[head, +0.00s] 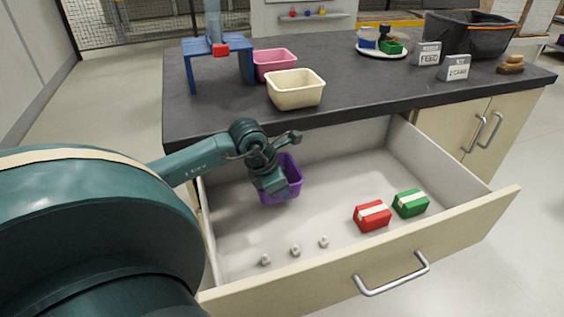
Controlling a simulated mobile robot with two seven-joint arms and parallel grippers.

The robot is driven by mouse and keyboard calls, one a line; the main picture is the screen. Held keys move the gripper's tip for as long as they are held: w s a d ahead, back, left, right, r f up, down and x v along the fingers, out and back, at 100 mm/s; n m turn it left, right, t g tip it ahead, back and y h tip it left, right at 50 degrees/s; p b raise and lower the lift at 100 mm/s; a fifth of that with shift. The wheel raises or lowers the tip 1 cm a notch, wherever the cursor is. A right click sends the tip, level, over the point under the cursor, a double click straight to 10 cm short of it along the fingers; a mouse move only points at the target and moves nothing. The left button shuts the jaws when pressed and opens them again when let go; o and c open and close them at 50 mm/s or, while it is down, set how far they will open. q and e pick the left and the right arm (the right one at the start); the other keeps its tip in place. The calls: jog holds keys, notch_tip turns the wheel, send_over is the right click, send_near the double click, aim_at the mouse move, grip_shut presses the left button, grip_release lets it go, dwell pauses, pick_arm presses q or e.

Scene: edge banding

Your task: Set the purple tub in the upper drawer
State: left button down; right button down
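The purple tub (294,177) is inside the open upper drawer (335,262), near its left back part. I cannot tell whether its base rests on the drawer floor or hangs just above it. My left gripper (272,187) points down at the tub's left side, overlapping its near left wall. The gripper and wrist hide part of the tub. The fingertips are hidden, so I cannot see whether they close on the wall. My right gripper is out of view.
The drawer also holds a red box (372,216), a green box (410,203) and small white knobs (295,250) along the front. Its middle is clear. A cream tub (295,90), a pink tub (275,64) and a blue stand (205,62) are on the dark countertop (350,75) above.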

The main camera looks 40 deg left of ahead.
pick_arm(q)
notch_tip(320, 180, down, 3)
jog(key=shift+f+b, duration=0.1)
jog(key=shift+b, duration=0.35)
jog(key=shift+f, duration=0.2)
jog(key=c, duration=2.1)
grip_release()
jog(key=o, duration=0.5)
jog(key=shift+c, duration=0.2)
